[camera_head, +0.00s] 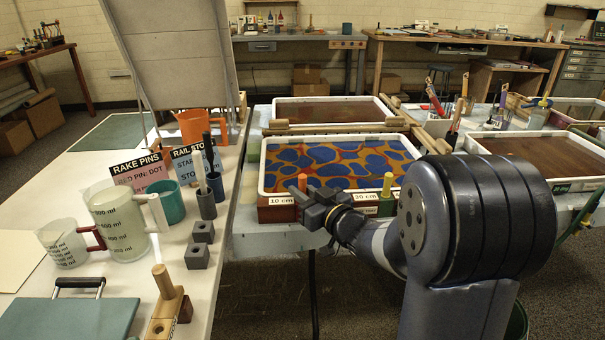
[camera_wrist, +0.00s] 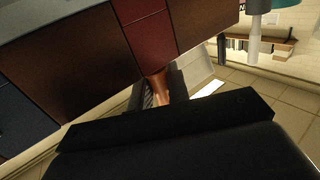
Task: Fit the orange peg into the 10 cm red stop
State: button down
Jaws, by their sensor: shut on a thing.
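The orange peg (camera_head: 302,181) stands roughly upright in my gripper (camera_head: 312,202), its top showing above the jaws at the near edge of the marbled tray. The wrist view shows the orange peg (camera_wrist: 158,86) between the fingers of my gripper (camera_wrist: 160,92), close to a red block (camera_wrist: 147,38). The red stop (camera_head: 276,213) with a white label, apparently 10 cm, is just left of my gripper in the head view. The peg's lower end and the stop's hole are hidden, so I cannot tell whether the peg is in it.
The marbled tray (camera_head: 262,180) lies behind. On the white table at left are jugs (camera_head: 122,235), a teal cup (camera_head: 172,212), grey blocks (camera_head: 197,256) and a wooden peg piece (camera_head: 163,283).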

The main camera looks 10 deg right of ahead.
jog(key=shift+s+f, duration=0.15)
jog(key=shift+f, duration=0.6)
jog(key=shift+r, duration=0.3)
jog(key=c, duration=1.3)
grip_release()
jog(key=v, duration=0.3)
jog(key=p+v, duration=0.1)
jog(key=v, duration=0.3)
jog(key=p+v, duration=0.1)
jog(key=v, duration=0.2)
jog(key=shift+s+d+r, duration=0.25)
jog(key=shift+r, duration=0.15)
jog(key=b+x, duration=0.2)
jog(key=x, duration=0.9)
jog(key=shift+f, duration=0.15)
jog(key=shift+s+f, duration=0.1)
jog(key=shift+f, duration=0.05)
